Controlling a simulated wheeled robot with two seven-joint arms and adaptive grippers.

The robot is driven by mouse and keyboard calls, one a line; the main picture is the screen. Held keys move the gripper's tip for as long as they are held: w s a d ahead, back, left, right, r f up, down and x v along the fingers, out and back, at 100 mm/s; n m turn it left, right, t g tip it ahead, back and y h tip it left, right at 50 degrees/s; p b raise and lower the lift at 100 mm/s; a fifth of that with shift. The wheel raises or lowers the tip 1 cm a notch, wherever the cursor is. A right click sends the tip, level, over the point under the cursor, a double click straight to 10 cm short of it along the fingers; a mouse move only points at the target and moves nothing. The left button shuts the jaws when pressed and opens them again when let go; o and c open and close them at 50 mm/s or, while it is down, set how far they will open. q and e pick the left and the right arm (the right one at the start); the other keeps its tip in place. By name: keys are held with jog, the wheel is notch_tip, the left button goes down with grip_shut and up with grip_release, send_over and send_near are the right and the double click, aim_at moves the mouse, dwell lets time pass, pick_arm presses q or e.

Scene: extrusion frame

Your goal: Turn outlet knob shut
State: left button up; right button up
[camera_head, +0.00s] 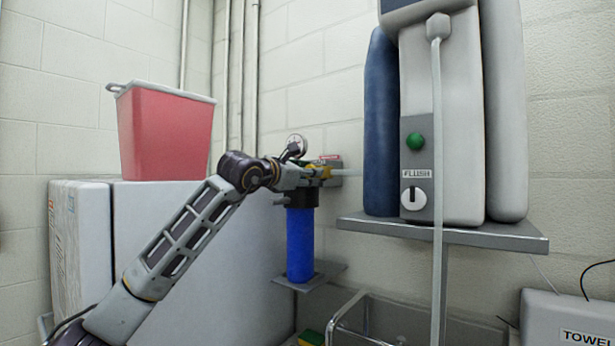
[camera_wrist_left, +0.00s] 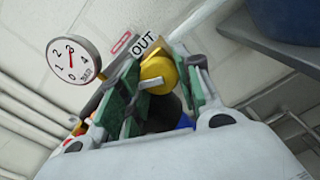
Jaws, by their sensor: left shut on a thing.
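The yellow outlet knob (camera_head: 322,172) is on the fitting at the top of the blue filter housing (camera_head: 300,243), against the wall. In the left wrist view the knob (camera_wrist_left: 158,74) sits below a white label reading OUT (camera_wrist_left: 144,43). My left gripper (camera_head: 308,174) reaches it from the left and is shut on it. In the wrist view its green-padded fingers (camera_wrist_left: 160,93) are on either side of the knob and partly hide it. The knob's exact angle is hard to tell. My right gripper is not in view.
A pressure gauge (camera_wrist_left: 73,60) stands close beside the fingers. A grey shelf (camera_head: 450,233) with a white dispenser (camera_head: 455,120) and blue tank (camera_head: 381,130) is at the right. A red bin (camera_head: 165,133) sits on a white cabinet (camera_head: 225,240). A sink (camera_head: 370,320) is below.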

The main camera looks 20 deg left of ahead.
pick_arm(q)
jog(key=m, duration=1.2)
jog(key=shift+m, duration=0.4)
dwell(0.3)
jog(key=o, duration=1)
jog(key=shift+s+a+r, duration=0.1)
jog(key=shift+s, duration=0.05)
jog(key=v, duration=1.1)
jog(key=shift+s, duration=0.35)
